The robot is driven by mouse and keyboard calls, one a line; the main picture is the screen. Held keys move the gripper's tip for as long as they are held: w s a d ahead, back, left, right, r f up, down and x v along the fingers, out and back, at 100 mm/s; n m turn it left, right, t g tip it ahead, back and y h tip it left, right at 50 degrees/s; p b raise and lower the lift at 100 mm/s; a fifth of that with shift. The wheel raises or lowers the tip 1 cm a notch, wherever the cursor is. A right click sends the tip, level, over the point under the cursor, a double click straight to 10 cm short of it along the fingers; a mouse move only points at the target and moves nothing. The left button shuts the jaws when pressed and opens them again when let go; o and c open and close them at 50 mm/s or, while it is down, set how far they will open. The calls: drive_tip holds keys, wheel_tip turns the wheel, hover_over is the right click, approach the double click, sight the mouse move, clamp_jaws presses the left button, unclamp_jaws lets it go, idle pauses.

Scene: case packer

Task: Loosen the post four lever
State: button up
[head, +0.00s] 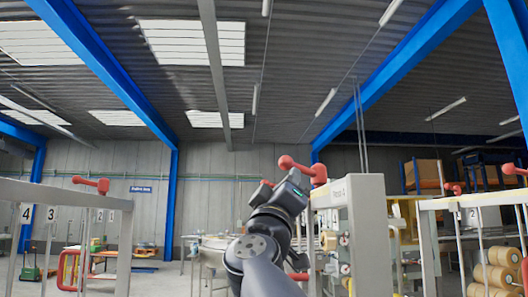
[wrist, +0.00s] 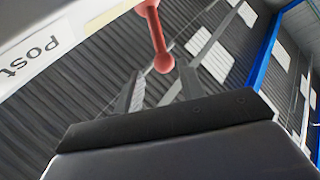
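A red lever with a ball end (head: 287,162) stands out to the left at the top of a pale cabinet post (head: 362,215), whose label appears to read "Posto 4". My dark arm reaches up in the middle of the head view, its end just below the lever; the fingers are not clear there. In the wrist view the red lever (wrist: 156,32) hangs down from the top, its ball between the tips of my gripper (wrist: 161,72). The two fingers are apart, with gaps visible on both sides of the ball. I cannot tell how far the ball is beyond the tips.
A pale frame (head: 70,194) with number cards and another red lever (head: 97,184) stands at the left. Another frame (head: 470,202) with red levers and yellowish rolls (head: 497,277) stands at the right. The space above the arm is open up to the roof.

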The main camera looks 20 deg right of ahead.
sight(294, 163)
drive_tip(key=p+x, duration=0.6)
drive_tip(key=x, duration=0.3)
drive_tip(key=shift+w+r, duration=0.2)
drive_tip(key=shift+r, duration=0.1)
drive_tip(key=shift+w+d+r+p, duration=0.25)
drive_tip(key=shift+w+d+p, duration=0.2)
drive_tip(key=shift+p, duration=0.15)
drive_tip(key=shift+c, duration=0.4)
clamp_jaws()
